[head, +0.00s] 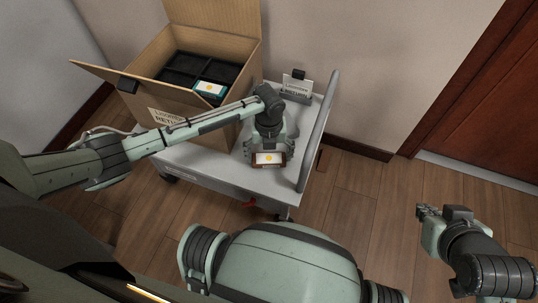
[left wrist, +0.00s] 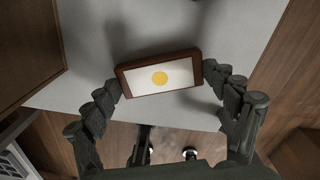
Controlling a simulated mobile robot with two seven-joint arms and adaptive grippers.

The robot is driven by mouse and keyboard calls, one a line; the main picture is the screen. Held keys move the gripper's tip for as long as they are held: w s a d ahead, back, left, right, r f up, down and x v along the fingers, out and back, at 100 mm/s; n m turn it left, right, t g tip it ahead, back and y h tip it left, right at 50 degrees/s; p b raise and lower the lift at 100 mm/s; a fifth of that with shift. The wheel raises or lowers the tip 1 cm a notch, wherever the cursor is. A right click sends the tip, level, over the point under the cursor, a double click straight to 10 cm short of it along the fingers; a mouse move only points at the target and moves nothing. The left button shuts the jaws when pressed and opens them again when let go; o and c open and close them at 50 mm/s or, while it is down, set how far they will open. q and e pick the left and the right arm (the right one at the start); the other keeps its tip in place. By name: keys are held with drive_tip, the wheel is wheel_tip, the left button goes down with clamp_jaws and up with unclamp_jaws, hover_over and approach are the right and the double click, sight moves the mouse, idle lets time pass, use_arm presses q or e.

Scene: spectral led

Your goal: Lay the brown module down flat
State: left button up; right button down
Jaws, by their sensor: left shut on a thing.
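The brown module (head: 268,160) is a small brown block with a white face and a yellow dot. It is at the near right part of the grey cart top (head: 200,165). My left gripper (head: 269,151) is shut on it from above. In the left wrist view the module (left wrist: 160,77) sits between the fingertips, slightly tilted in the picture, its white face toward the camera. I cannot tell whether its underside touches the cart. My right gripper (head: 428,211) is away to the right over the floor; its fingers are too small to read.
An open cardboard box (head: 196,123) on the cart holds a black divided tray (head: 178,65) with a teal module (head: 210,89). A small sign (head: 296,87) stands at the cart's back. The cart's handle rail (head: 318,130) rises on the right, close to my left gripper.

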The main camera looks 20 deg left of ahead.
use_arm(q)
drive_tip(key=shift+f, duration=0.1)
drive_tip(key=o, duration=1)
drive_tip(key=shift+o, duration=0.2)
